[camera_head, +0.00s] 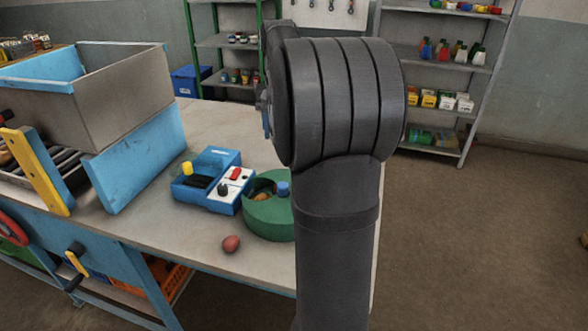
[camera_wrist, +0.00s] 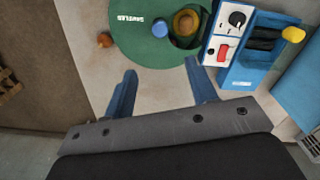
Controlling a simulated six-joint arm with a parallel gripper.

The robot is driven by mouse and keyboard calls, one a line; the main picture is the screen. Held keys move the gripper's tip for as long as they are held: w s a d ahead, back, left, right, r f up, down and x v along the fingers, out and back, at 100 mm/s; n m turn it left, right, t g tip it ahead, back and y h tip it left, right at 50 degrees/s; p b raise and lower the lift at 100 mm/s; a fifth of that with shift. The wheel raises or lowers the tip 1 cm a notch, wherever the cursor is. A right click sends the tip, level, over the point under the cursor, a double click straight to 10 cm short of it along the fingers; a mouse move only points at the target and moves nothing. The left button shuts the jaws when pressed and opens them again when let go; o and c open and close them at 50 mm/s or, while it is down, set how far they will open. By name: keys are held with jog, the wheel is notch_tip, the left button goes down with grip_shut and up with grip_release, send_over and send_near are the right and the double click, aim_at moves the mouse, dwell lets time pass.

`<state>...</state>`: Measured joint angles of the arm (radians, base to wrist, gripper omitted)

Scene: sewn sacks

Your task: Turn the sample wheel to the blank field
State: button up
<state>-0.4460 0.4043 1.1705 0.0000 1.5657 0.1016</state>
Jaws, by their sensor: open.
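The sample wheel (camera_head: 262,222) is a round green drum on the table, partly hidden by my arm in the head view. In the wrist view the green wheel (camera_wrist: 132,48) has white lettering, a blue knob (camera_wrist: 160,28) and an opening at its right side. A brown-orange round thing (camera_wrist: 186,22) shows in that opening, so the field there looks filled. The blue knob also shows in the head view (camera_head: 283,188). My gripper (camera_wrist: 161,67) is open and empty, its two blue fingers apart and pointing toward the wheel. No contact with the knob shows.
A blue control box (camera_head: 207,180) with a yellow knob, red switch and black knob stands close beside the wheel. A reddish-brown lump (camera_head: 231,244) lies near the table's front edge. A grey bin (camera_head: 120,92) and blue panel (camera_head: 137,160) stand at left.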

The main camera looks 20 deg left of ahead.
notch_tip(320, 180, down, 17)
jog(key=shift+f, duration=0.1)
dwell(0.3)
grip_shut()
